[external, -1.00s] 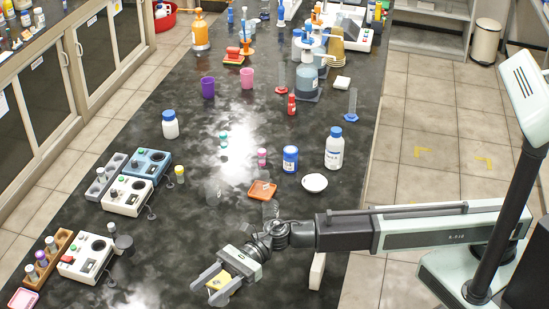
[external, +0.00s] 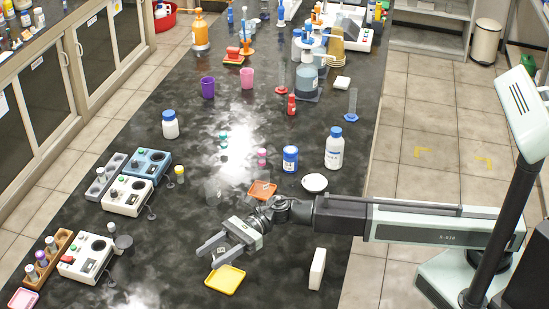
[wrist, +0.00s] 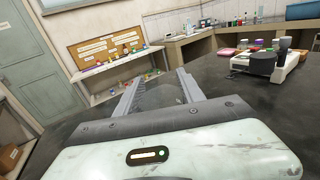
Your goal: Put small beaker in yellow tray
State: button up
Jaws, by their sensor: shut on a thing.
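The yellow tray (external: 225,280) lies on the dark bench at the front and looks empty. My gripper (external: 206,259) is just beyond the tray in the external view, with its fingers pointing left. In the wrist view my gripper (wrist: 160,80) has its fingers apart, with a faint, clear shape between them. It looks like the small beaker (wrist: 168,95), gripped by the fingers. The glass is hard to make out in the external view, and its height above the bench cannot be told.
An orange tray (external: 262,190) lies behind my wrist, near a faint clear glass (external: 213,189). A white block (external: 317,269) stands right of the yellow tray. Grey-white instruments (external: 86,257) stand at the left. Bottles stand farther back.

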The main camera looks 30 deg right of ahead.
notch_tip(320, 180, down, 6)
jog(key=b, duration=0.4)
jog(key=shift+f+b, duration=0.1)
jog(key=shift+b, duration=0.2)
jog(key=shift+r, duration=0.25)
jog(key=shift+f, duration=0.2)
jog(key=o, duration=1.4)
jog(key=shift+c, duration=0.2)
jog(key=shift+r, duration=0.1)
jog(key=shift+r+p, duration=0.25)
jog(key=shift+p, duration=0.2)
jog(key=v, duration=1.2)
jog(key=shift+f, duration=0.15)
